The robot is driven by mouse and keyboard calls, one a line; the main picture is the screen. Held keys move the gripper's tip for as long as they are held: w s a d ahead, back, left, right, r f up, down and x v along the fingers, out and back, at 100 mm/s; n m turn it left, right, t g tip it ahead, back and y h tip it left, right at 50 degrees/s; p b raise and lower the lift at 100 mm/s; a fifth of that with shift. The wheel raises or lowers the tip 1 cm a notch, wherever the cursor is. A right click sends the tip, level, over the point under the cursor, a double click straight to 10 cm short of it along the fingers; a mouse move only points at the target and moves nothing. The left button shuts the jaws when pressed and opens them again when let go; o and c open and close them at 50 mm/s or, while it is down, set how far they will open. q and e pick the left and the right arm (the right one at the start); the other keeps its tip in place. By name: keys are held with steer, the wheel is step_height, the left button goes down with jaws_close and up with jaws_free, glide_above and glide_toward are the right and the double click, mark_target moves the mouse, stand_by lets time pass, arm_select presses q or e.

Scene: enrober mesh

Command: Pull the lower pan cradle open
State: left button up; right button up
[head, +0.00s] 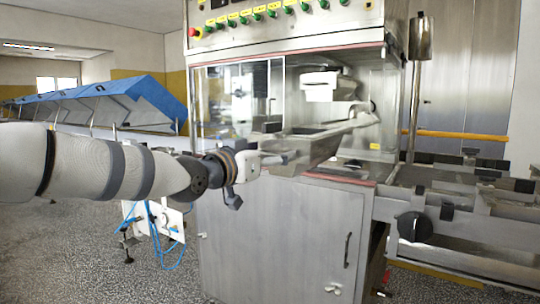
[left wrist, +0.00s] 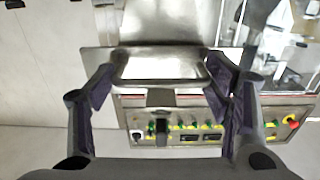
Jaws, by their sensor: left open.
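The enrober's metal pan cradle (head: 312,150) juts out of the machine's front opening as a slanted steel trough. I cannot tell for sure whether it is the lower cradle, or how far out it is. My left gripper (head: 262,176) is at the cradle's left end, with one finger close to its rim. In the left wrist view the open left gripper (left wrist: 163,92) has its fingers on either side of a shiny steel pan shape (left wrist: 160,66). Nothing is clearly gripped, and contact cannot be told. My right gripper is not in view.
The machine's steel cabinet (head: 280,235) stands below the cradle, with clear panels (head: 230,98) above left. A control panel (head: 270,15) with green buttons is on top. A conveyor frame (head: 470,215) is at right. A blue-covered line (head: 110,98) stands behind my arm.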

arm_select(q)
steer(key=shift+o, duration=0.2)
steer(key=shift+s+a+f, duration=0.15)
steer(key=shift+a+f, duration=0.2)
steer(key=shift+a, duration=0.1)
steer(key=v, duration=1.1)
steer(key=shift+s+r, duration=0.3)
steer(key=shift+r, duration=0.05)
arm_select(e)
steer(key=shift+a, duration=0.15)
